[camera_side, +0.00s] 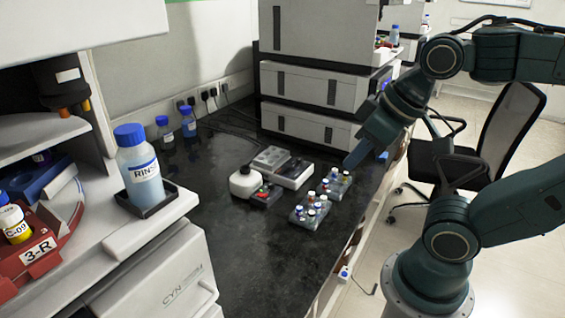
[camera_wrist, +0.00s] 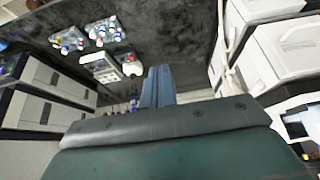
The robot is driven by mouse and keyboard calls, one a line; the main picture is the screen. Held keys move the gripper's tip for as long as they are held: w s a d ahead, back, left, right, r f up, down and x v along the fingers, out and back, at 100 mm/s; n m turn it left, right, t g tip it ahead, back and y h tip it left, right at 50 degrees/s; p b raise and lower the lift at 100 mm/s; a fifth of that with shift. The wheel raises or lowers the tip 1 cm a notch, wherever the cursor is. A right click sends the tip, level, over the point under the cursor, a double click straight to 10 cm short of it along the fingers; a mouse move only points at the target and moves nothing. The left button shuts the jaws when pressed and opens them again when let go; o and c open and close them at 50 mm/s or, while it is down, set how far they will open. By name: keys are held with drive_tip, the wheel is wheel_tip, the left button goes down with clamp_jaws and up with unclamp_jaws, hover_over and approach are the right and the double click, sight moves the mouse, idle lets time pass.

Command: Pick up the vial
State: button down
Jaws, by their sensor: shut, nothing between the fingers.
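Several small vials (camera_side: 311,212) with coloured caps stand in a front rack (camera_side: 308,225) on the black bench. More vials (camera_side: 334,174) stand in a second rack (camera_side: 341,187) just behind it. The wrist view shows both groups at upper left, with vials (camera_wrist: 66,46) in one rack and vials (camera_wrist: 102,36) in the other. I cannot tell which vial is meant. My gripper (camera_side: 349,163) is above the bench, close to the back rack in the picture, and holds nothing. Its fingers (camera_wrist: 158,72) are together in the wrist view, apart from the vials.
A white device with a round-topped white container (camera_side: 245,182) sits left of the racks. Stacked grey instruments (camera_side: 310,85) stand behind. A RINSE bottle (camera_side: 139,168) stands on a shelf at left. The front bench surface (camera_side: 265,250) is clear. A chair (camera_side: 470,160) is beyond the bench.

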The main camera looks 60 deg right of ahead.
idle(0.4)
drive_tip(key=c, duration=1.5)
unclamp_jaws()
drive_tip(key=shift+c, duration=0.2)
drive_tip(key=shift+w, duration=0.1)
drive_tip(key=w+d+f+m+g, duration=0.3)
drive_tip(key=w+d+f+m, duration=0.3)
drive_tip(key=w+d+m, duration=0.35)
drive_tip(key=w+d+f+m+g, duration=0.1)
drive_tip(key=w+d+f+m, duration=0.1)
drive_tip(key=d+f+m, duration=0.2)
drive_tip(key=w+d+f+m+g, duration=0.1)
drive_tip(key=w+d+f+m, duration=0.2)
drive_tip(key=f+m, duration=0.3)
wheel_tip(320, 180, down, 3)
drive_tip(key=shift+w+d+f+m+g, duration=0.1)
drive_tip(key=shift+w+d+m+g, duration=0.25)
drive_tip(key=shift+d, duration=0.4)
hover_over(312, 212)
drive_tip(key=shift+f, duration=4.25)
